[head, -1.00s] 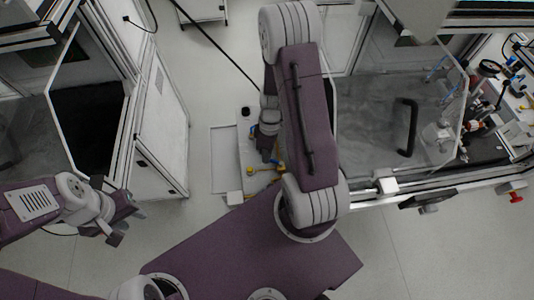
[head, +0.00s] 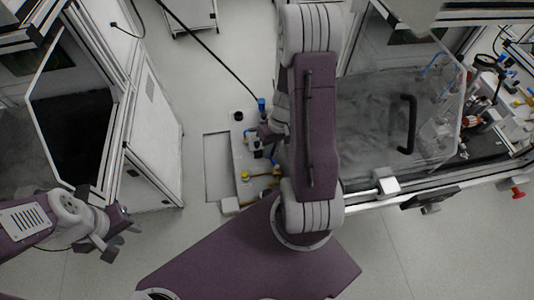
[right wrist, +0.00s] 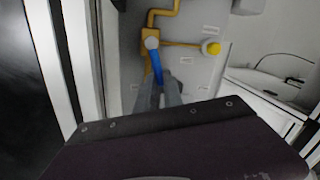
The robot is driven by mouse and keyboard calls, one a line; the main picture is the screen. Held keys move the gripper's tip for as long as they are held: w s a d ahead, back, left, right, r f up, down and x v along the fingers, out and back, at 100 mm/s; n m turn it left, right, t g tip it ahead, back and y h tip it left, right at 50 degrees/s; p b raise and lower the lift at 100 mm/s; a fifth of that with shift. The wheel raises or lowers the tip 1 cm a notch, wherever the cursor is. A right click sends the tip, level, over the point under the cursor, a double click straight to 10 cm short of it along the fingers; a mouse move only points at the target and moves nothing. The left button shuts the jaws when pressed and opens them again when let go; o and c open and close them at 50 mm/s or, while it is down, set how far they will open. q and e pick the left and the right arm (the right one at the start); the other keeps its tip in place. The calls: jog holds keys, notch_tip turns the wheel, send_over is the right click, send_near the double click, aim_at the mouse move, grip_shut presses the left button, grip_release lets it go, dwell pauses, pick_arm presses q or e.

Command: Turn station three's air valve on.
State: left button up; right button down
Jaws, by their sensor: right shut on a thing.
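The air valve panel (head: 246,160) is a grey board with yellow pipes, low behind my right arm in the head view. In the right wrist view the valve's blue handle (right wrist: 156,66) runs from a grey hub on the yellow pipe (right wrist: 162,20) down between my fingers. My right gripper (right wrist: 164,90) is shut on this handle; its fingertips sit along the handle's lower part. In the head view the right gripper (head: 268,138) is partly hidden by my forearm. My left gripper (head: 112,240) hangs empty over the floor at lower left, fingers apart. The panel's labels are too small to read.
A yellow round knob (right wrist: 211,48) sits right of the handle. A black knob (head: 238,116) and an upright blue part (head: 262,103) stand at the panel's far end. A framed cabinet (head: 150,130) is left; a clear-doored enclosure (head: 400,110) is right. Floor is clear in front.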

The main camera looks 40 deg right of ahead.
jog(key=shift+s+d+m+t+b, duration=0.25)
jog(key=shift+d+m, duration=0.2)
jog(key=shift+m, duration=0.5)
jog(key=shift+d+m+t+b, duration=0.15)
jog(key=shift+d+m+b, duration=0.25)
jog(key=shift+m, duration=0.55)
jog(key=c, duration=1.5)
grip_release()
jog(key=shift+s, duration=0.1)
jog(key=shift+r, duration=0.1)
